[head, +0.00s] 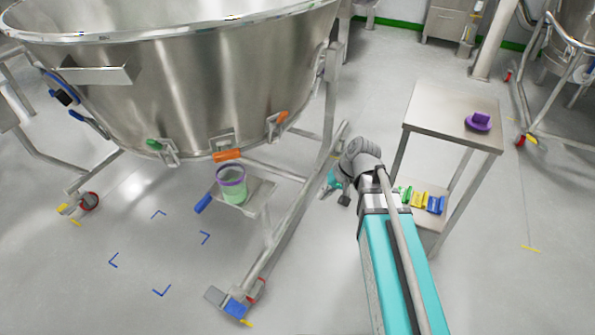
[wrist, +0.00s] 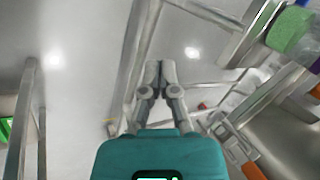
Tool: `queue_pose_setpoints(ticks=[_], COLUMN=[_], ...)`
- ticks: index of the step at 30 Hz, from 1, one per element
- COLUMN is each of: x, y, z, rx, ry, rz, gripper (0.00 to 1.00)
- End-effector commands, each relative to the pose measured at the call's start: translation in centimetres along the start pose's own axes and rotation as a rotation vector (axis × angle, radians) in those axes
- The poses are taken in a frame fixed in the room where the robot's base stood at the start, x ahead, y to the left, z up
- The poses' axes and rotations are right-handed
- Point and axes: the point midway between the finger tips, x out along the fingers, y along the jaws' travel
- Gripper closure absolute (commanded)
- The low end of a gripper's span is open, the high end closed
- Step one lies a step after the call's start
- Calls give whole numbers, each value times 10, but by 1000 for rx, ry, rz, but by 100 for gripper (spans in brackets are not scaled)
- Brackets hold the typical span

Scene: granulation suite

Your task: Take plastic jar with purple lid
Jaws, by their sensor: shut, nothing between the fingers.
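A clear plastic jar (head: 233,190) with green contents and a purple band around its top stands upright on a small metal shelf under the big steel bowl. Its green part also shows at the top right of the wrist view (wrist: 291,30), with a bit of purple beside it. A separate purple lid-like piece (head: 478,122) lies on the side table. My gripper (wrist: 160,69) is shut and empty, its fingertips together. In the head view it is small and partly hidden by my wrist, to the right of the jar and apart from it, beyond a frame leg.
The big steel bowl (head: 190,85) overhangs the jar. Its wheeled frame has a slanting leg (head: 290,225) between jar and gripper. A metal side table (head: 445,110) stands right, with green, yellow and blue items on its lower shelf. Open floor with blue corner marks lies front left.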

Motion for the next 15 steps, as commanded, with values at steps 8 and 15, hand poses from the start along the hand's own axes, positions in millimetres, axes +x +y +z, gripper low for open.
queue_pose_setpoints(ticks=[8, 15], x=[-63, -90], y=[55, 80], z=[48, 66], rx=[32, 48], ry=[0, -5], rz=[339, 491], gripper=[100, 100])
